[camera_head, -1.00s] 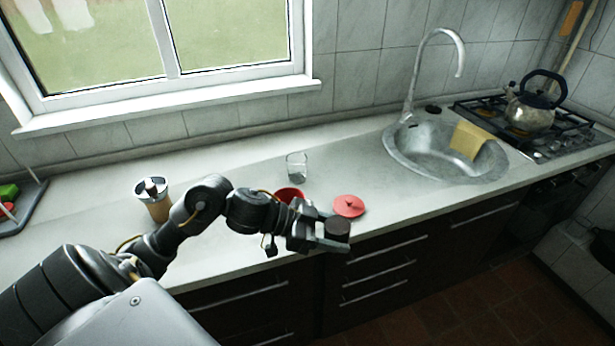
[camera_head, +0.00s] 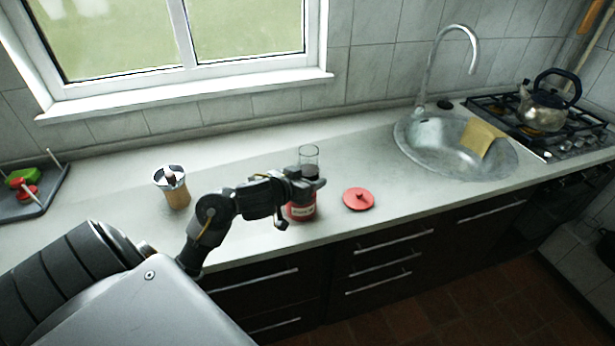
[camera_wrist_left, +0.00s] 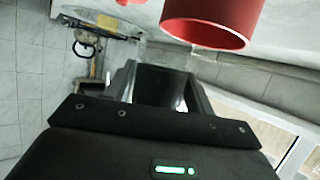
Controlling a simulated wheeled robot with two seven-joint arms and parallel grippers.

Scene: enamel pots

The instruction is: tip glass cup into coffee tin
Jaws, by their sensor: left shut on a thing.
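My left gripper (camera_head: 312,184) is shut on the glass cup (camera_head: 310,171), whose dark contents show between the fingers. It is held just above the red coffee tin (camera_head: 301,212), roughly upright as far as I can tell. The open tin stands on the counter, its top partly hidden by the gripper. Clear glass (camera_head: 309,153) shows right behind the held cup; where one ends and the other begins is unclear. In the left wrist view the tin (camera_wrist_left: 210,22) is at the top, beside the dark fingers (camera_wrist_left: 165,85). My right gripper is not in view.
A red lid (camera_head: 358,199) lies right of the tin. A coffee grinder (camera_head: 174,188) stands to the left, a dark tray (camera_head: 40,205) farther left. The sink (camera_head: 410,145) and the kettle (camera_head: 545,112) on the stove are to the right. Counter between grinder and window is clear.

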